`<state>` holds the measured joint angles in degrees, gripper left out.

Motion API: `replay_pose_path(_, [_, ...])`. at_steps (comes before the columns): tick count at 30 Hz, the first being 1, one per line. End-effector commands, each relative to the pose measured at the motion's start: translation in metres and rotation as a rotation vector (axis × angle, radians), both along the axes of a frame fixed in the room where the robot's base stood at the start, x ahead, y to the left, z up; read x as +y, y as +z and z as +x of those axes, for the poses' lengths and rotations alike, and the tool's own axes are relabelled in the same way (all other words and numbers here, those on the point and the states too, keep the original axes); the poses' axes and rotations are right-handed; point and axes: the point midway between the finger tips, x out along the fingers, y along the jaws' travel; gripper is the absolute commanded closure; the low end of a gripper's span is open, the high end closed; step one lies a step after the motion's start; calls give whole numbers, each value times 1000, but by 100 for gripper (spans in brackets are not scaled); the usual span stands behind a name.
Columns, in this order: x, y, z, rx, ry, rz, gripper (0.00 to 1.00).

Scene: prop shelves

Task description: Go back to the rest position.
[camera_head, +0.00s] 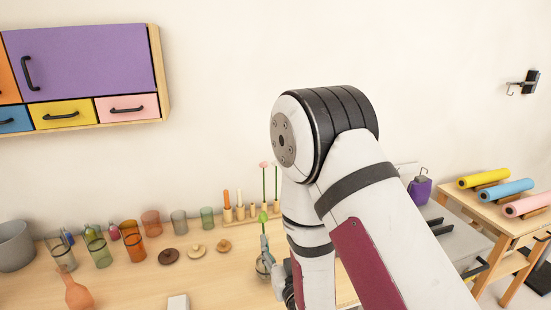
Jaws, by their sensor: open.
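My arm rises from the bottom right, bends at a high elbow and comes down over the wooden table (215,278). My gripper (271,262) is small and partly hidden behind my forearm, low over the table. Its jaws are open. A round clear glass vessel (263,266) and a green bud (263,217) show right beside it; whether they touch the gripper I cannot tell.
Coloured glasses (133,242), lids (196,251), an orange vase (77,292) and a grey bucket (15,246) stand left. A peg rack (240,213) is behind. A wall cabinet (85,65) hangs upper left. Coloured rolls (505,190) lie right.

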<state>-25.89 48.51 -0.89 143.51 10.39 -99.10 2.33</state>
Motion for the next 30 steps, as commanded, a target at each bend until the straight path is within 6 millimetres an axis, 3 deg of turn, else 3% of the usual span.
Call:
replay_pose_path(6, [-21, 40, 27, 141, -50, 7, 54])
replay_pose_path(14, [-54, 86, 26, 341, -89, -2, 54])
replay_pose_path(23, [-99, 139, -23, 563, -124, -35, 54])
replay_pose_path(30, [-136, 174, -96, 738, -160, -71, 54])
